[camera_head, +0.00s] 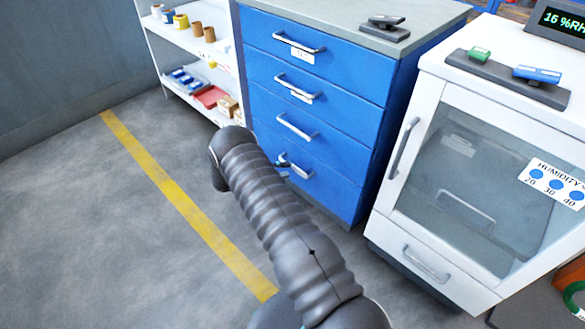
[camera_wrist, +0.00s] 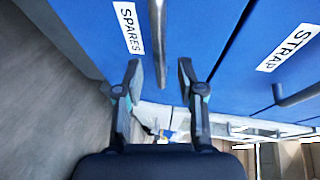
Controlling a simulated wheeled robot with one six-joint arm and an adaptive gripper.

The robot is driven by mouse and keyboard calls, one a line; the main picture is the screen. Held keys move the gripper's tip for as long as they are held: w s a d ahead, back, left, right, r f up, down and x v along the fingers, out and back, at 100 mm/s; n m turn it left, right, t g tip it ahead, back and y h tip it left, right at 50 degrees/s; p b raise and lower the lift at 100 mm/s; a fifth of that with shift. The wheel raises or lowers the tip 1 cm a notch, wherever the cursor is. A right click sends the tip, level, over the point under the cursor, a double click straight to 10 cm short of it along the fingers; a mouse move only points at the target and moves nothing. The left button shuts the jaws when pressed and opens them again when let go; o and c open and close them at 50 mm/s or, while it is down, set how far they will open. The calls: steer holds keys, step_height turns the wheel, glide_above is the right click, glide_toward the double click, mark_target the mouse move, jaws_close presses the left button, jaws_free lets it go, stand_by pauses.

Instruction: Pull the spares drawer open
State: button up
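The spares drawer (camera_head: 325,185) is the bottom drawer of a blue cabinet and looks shut, its front flush with the others. In the wrist view, its white SPARES label (camera_wrist: 128,27) shows at upper left. Its metal handle (camera_wrist: 157,35) runs down the middle of that view. My gripper (camera_wrist: 160,67) is open, one finger on each side of the handle's near end. I cannot tell whether either finger touches it. In the head view, my gripper (camera_head: 283,169) is at the left part of this handle (camera_head: 301,170), mostly hidden behind my wrist.
A white humidity cabinet (camera_head: 408,225) stands close on the right. A white shelf (camera_head: 180,45) with small goods stands at left. Floor with a yellow line (camera_head: 170,187) is clear.

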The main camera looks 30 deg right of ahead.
mark_target(293, 167)
steer(key=shift+s+d+f, duration=0.1)
steer(key=shift+d+f, duration=0.1)
steer(key=shift+d, duration=0.85)
steer(key=shift+d+f, duration=0.15)
steer(key=shift+d, duration=0.85)
jaws_close()
